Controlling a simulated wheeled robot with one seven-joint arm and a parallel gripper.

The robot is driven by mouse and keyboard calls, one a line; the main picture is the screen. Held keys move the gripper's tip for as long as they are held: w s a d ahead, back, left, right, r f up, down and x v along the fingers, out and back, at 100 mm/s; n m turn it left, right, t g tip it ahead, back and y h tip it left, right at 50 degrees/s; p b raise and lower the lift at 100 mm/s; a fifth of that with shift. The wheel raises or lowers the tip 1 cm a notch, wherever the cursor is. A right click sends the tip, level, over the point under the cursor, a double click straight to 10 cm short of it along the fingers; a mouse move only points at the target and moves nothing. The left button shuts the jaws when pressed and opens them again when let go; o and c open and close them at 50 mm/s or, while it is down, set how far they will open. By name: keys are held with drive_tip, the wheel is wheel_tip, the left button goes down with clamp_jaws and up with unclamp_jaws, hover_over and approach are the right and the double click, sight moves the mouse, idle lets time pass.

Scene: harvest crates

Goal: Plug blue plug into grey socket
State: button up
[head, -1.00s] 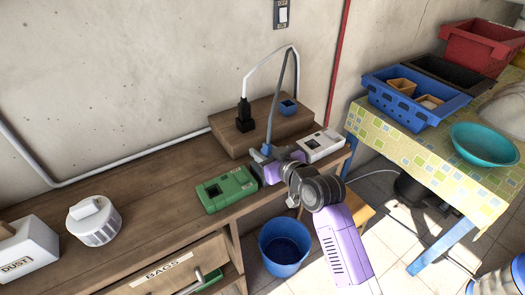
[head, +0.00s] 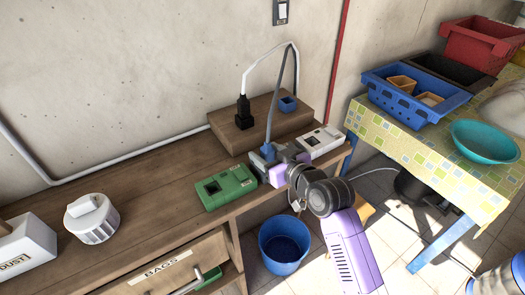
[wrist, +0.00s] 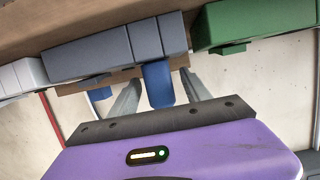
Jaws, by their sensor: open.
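The blue plug (head: 268,152) stands at the back of my gripper in the head view, with a grey cable rising from it. The wrist view shows the plug (wrist: 157,88) between the two spread fingers, with a gap on each side. My gripper (wrist: 160,97) is open around it. The grey socket (wrist: 90,53) is a long grey box directly behind the plug in the wrist view. The plug's end meets the edge of this box; its depth in the opening is hidden. My gripper (head: 274,160) covers most of the grey socket in the head view.
A green socket box (head: 230,188) lies left of my gripper and a white one (head: 319,142) right. A wooden block (head: 224,128) behind carries a black plug (head: 243,112) and a small blue piece (head: 288,103). A blue bucket (head: 284,245) stands on the floor.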

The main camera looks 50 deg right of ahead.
sight(271, 157)
drive_tip(key=shift+v, duration=2.65)
drive_tip(key=shift+a+f, duration=0.1)
drive_tip(key=s+a+f, duration=0.6)
drive_tip(key=s+a, duration=0.6)
drive_tip(key=s+a+r+n+y, duration=0.1)
drive_tip(key=s+a+r+y, duration=0.1)
drive_tip(key=s+a, duration=0.2)
drive_tip(key=s+a+r+n+y, duration=0.2)
drive_tip(key=s+a, duration=0.3)
drive_tip(key=s, duration=0.6)
drive_tip(key=shift+r+t, duration=0.2)
drive_tip(key=shift+t, duration=0.2)
